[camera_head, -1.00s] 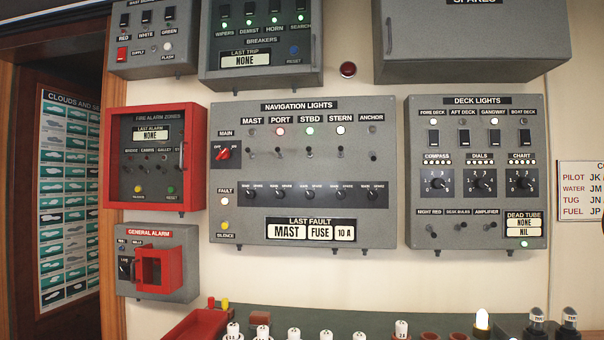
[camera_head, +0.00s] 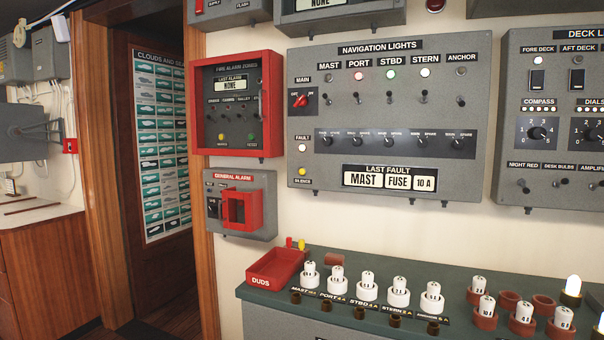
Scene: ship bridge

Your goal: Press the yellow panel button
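Two yellow buttons show. One yellow button (camera_head: 302,171) is at the lower left of the grey navigation lights panel (camera_head: 310,120), above the label SILENCE and below a pale FAULT lamp (camera_head: 302,148). Another yellow button (camera_head: 221,137) is at the lower left of the red-framed fire alarm zones panel (camera_head: 268,110), left of a green button (camera_head: 251,137). The small label under it is too blurred to read. My gripper is not in view.
A green-topped counter (camera_head: 262,290) juts out below the panels. It bears a red DUDS tray (camera_head: 275,268) and several white fuses (camera_head: 337,278). A red general alarm box (camera_head: 242,208) sticks out from the wall. A doorway with a chart (camera_head: 160,140) is at the left.

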